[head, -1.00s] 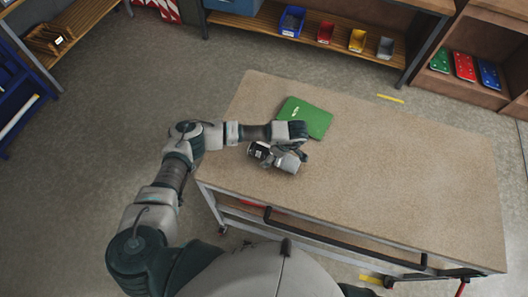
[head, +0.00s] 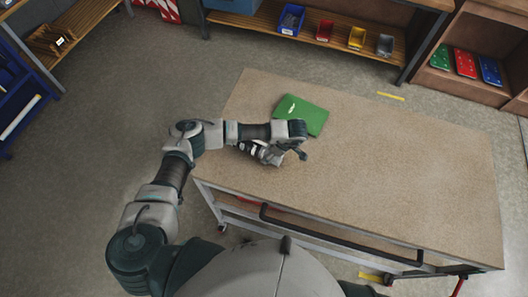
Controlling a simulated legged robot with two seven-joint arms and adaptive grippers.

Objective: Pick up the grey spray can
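My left arm reaches over the near left part of the table, and my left gripper (head: 288,154) is low at the tabletop, just in front of a green flat case. A small dark, white and grey object (head: 254,148), probably the grey spray can, shows beside and partly under the gripper and wrist. The wrist and fingers hide much of it. One dark finger sticks out to the right. I cannot tell whether the fingers are closed on the can. My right gripper is not in view.
The green case (head: 304,114) lies right behind my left gripper on the brown table (head: 400,180). The table's right side is clear. A dark handle bar (head: 330,232) runs along the near edge. Behind, a shelf holds blue, red, yellow and grey bins (head: 357,38).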

